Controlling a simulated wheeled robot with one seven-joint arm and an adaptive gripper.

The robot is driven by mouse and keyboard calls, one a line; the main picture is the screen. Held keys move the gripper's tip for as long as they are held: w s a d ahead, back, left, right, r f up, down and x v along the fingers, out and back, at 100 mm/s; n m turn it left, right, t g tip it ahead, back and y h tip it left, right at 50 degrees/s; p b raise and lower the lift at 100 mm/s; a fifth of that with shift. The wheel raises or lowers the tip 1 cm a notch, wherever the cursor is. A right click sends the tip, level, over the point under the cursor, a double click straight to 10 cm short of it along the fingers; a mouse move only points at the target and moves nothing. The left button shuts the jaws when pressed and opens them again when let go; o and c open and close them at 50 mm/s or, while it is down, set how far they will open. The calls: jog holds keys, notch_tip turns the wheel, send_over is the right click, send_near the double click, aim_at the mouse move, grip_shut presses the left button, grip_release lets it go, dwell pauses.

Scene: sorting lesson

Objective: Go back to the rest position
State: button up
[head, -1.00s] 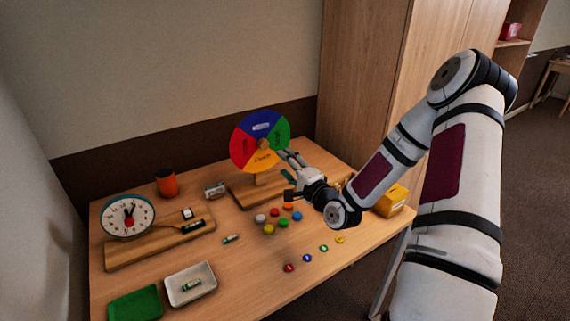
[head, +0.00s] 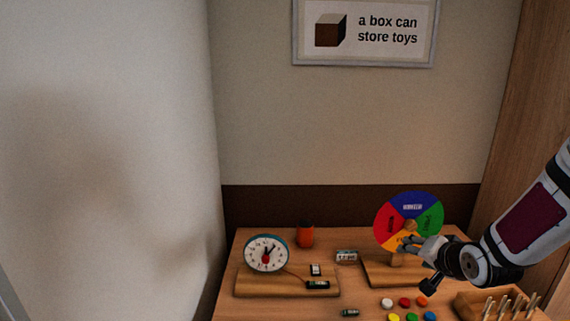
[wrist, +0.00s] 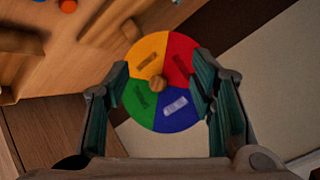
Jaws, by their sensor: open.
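My gripper (head: 412,243) is in front of the lower part of a spinner wheel (head: 428,208) with blue, green, orange and red sectors. In the wrist view, the two fingers of my gripper (wrist: 165,85) are apart with nothing between their tips. The wheel (wrist: 147,60) shows beyond them, with its round wooden knob (wrist: 157,84) seen between the fingers. I cannot tell the exact gap between the fingertips and the wheel. The wheel stands on a wooden base (head: 378,276), partly hidden by my arm.
Several coloured discs (head: 405,302) lie in front of the wheel. A wooden peg block (head: 470,304) is at right. A framed sign (head: 365,62) hangs on the wall.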

jog(key=s+a+r+n+g+h+p, duration=0.1)
jog(key=s+a+r+n+g, duration=0.15)
jog(key=s+r, duration=0.4)
jog(key=s+a+r+n+g+h, duration=0.1)
jog(key=s+a+r+n, duration=0.15)
jog(key=s+r, duration=0.45)
jog(key=s+a+r+n+g+y, duration=0.1)
jog(key=s+a, duration=0.3)
jog(key=s, duration=0.6)
jog(key=s+a+r+n+g+y+p, duration=0.1)
jog(key=s+a, duration=0.3)
jog(key=s, duration=0.5)
jog(key=shift+s+r+n+g, duration=0.35)
jog(key=shift+r+n+g, duration=0.1)
jog(key=shift+r+n, duration=0.15)
